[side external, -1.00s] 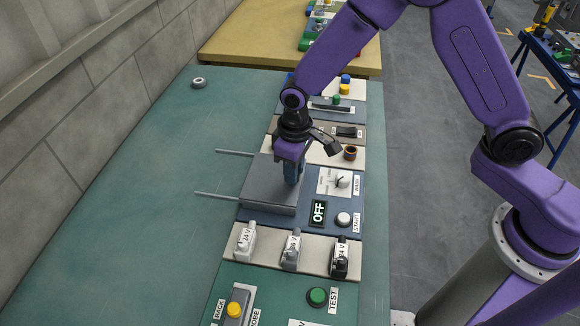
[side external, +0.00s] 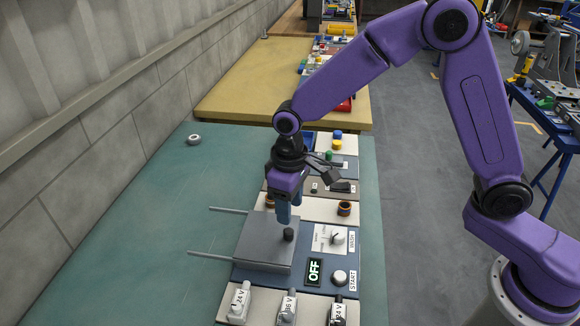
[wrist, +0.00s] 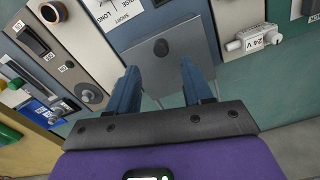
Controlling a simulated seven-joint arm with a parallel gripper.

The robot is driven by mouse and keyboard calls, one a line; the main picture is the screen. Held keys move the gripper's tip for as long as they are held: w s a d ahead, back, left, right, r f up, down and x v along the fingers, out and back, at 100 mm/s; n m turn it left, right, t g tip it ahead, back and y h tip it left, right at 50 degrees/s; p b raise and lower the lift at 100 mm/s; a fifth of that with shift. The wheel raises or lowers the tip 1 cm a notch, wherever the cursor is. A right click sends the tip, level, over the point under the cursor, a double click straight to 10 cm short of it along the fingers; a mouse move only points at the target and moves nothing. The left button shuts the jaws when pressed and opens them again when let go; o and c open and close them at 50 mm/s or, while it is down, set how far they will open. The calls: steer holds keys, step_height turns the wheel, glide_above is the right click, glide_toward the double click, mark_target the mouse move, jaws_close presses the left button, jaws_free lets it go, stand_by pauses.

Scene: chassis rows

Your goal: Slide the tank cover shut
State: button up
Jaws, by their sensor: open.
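The tank cover is a flat grey plate (side external: 262,246) with a dark round knob (side external: 289,234) near its right edge. It lies at the right end of two thin rails (side external: 210,255) that stick out to the left, and no tank opening shows. My gripper (side external: 289,214) is above and just behind the knob, open and empty, fingers pointing down. In the wrist view the cover (wrist: 180,72) lies beyond my fingers (wrist: 159,76), with the knob (wrist: 161,47) past the fingertips and apart from them.
Right of the cover are a white dial panel (side external: 328,238), an OFF display (side external: 314,270) and a START button (side external: 340,277). Several 24 V-style connectors (side external: 288,306) stand in front.

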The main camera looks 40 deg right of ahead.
step_height(320, 180, up, 10)
stand_by(0.4)
steer(key=shift+s+r, duration=0.1)
steer(key=s+d+f+n, duration=0.1)
steer(key=s+d+n, duration=0.2)
steer(key=s+d, duration=0.5)
steer(key=s+d+f+n, duration=0.1)
steer(key=s+d+n, duration=0.2)
steer(key=s+d, duration=0.6)
steer(key=s, duration=0.8)
steer(key=shift+s+f+n, duration=0.2)
steer(key=shift+s+n, duration=0.05)
steer(key=shift+n, duration=0.05)
steer(key=shift+o, duration=0.3)
stand_by(0.5)
